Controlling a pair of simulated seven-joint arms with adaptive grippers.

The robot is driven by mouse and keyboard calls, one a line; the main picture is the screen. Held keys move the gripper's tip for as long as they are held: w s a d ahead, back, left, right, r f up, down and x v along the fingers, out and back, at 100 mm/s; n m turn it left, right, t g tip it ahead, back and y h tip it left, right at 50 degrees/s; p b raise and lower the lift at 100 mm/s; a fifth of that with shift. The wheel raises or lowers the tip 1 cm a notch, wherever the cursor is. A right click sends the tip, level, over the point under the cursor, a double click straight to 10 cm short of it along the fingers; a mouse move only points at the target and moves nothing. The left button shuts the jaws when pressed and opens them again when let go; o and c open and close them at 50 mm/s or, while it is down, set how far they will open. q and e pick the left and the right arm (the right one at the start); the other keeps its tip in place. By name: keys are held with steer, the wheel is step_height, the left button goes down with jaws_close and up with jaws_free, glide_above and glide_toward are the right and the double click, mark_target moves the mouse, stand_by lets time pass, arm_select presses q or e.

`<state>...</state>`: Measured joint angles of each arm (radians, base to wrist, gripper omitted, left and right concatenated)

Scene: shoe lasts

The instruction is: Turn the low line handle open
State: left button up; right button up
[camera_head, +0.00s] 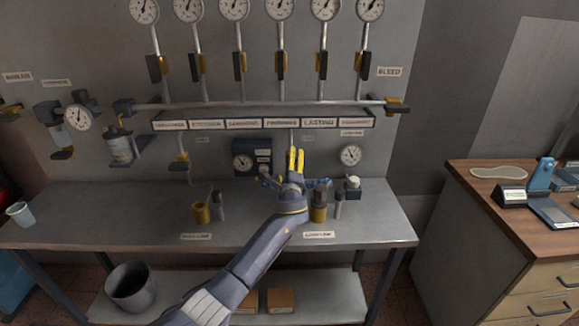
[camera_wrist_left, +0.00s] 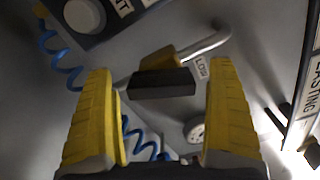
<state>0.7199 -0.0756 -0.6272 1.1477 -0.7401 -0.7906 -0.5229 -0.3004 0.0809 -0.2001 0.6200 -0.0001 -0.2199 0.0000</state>
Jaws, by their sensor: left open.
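The low line handle (camera_wrist_left: 163,84) is a dark bar on a yellow valve body (camera_wrist_left: 160,60), on a thin bent metal pipe (camera_wrist_left: 208,45). A small label (camera_wrist_left: 201,68) reading LOW is beside it. In the left wrist view the bar lies crosswise between my yellow fingers, with gaps on both sides. My left gripper (camera_head: 296,153) is open and empty in front of the wall panel, under the row of labels; it also shows in the left wrist view (camera_wrist_left: 160,78). In the head view the handle is hidden behind my gripper. My right gripper is not in view.
A blue coiled hose (camera_wrist_left: 62,62) hangs close by. A dark gauge box (camera_head: 252,158) is left of my gripper and a round gauge (camera_head: 350,155) right. Yellow and grey cylinders stand on the bench (camera_head: 150,222). Other dark-handled valves (camera_head: 281,66) line the wall above.

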arm_select(q)
steer(key=shift+w, duration=0.1)
steer(key=shift+c, duration=0.3)
steer(key=c, duration=1.2)
steer(key=shift+o, duration=0.2)
steer(key=n, duration=0.4)
steer(key=shift+f, duration=0.1)
steer(key=shift+n, duration=0.3)
steer(key=shift+c, duration=0.3)
steer(key=shift+c, duration=0.2)
steer(key=o, duration=1.3)
steer(key=shift+a, duration=0.1)
steer(key=shift+s+d, duration=0.15)
steer(key=shift+s, duration=2.85)
steer(key=shift+s+d, duration=0.1)
steer(key=shift+s, duration=2.9)
